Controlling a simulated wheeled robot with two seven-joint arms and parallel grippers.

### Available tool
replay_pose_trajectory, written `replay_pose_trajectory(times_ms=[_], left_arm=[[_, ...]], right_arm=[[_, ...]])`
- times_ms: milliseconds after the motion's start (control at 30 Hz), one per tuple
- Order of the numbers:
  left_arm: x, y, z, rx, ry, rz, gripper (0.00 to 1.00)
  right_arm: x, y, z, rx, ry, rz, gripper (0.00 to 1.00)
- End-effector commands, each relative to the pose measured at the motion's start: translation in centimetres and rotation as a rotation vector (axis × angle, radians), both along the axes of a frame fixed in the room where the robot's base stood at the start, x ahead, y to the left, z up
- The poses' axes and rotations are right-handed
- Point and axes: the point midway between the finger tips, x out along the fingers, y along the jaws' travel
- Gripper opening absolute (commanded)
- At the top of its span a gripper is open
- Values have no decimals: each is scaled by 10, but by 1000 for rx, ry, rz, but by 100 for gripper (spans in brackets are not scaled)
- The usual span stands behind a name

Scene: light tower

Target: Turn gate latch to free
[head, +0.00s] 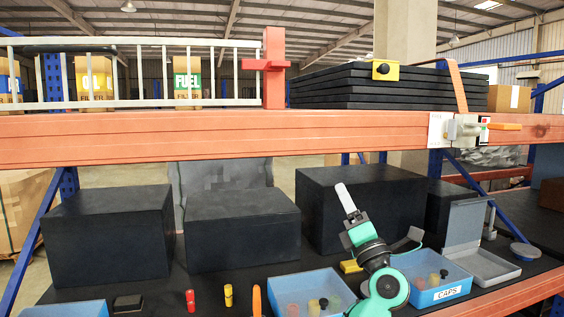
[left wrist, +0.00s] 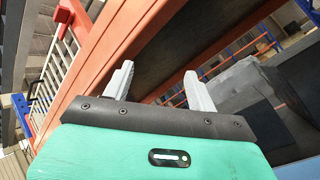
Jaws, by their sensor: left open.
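The gate latch (head: 462,130) is a silver metal piece on the orange shelf beam at the right of the head view. Its orange handle (head: 497,127) points right, roughly level, beside a small white and red plate. The white barred gate (head: 140,75) stands on the upper shelf at the left, with a red post (head: 275,68) at its right end. My left gripper (head: 380,212) is open and empty, below the beam and left of the latch. In the left wrist view its two pale fingers (left wrist: 160,78) stand apart, with the orange beam behind. My right gripper is not in view.
Dark boxes (head: 362,208) stand on the lower shelf. Blue bins (head: 430,278), one marked CAPS, lie in front, near an open grey case (head: 480,262). Black stacked panels (head: 390,85) lie on the upper shelf. The orange beam (head: 220,140) spans the view above my left gripper.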

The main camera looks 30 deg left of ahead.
Motion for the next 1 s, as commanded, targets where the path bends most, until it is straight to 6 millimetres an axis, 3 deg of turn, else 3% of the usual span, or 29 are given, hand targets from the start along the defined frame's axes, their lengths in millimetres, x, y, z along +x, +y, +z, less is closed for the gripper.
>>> replay_pose_trajectory(times_ms=[33,100,200,300,433,600,767,1000], left_arm=[[-26,6,54,-114,-108,-43,58],[-59,13,103,-262,-223,-117,58],[-102,19,156,-440,-345,-241,58],[-136,18,191,-567,-423,-364,58],[-164,14,216,-660,-471,-481,58],[-176,13,228,-700,-488,-544,58],[-165,26,237,-699,-485,-542,58],[-136,61,258,-698,-485,-538,58]], right_arm=[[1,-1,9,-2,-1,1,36],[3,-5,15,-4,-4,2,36],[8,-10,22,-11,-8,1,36],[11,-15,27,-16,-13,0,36],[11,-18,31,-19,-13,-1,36],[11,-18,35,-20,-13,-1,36],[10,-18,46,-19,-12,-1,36],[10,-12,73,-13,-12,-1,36]])
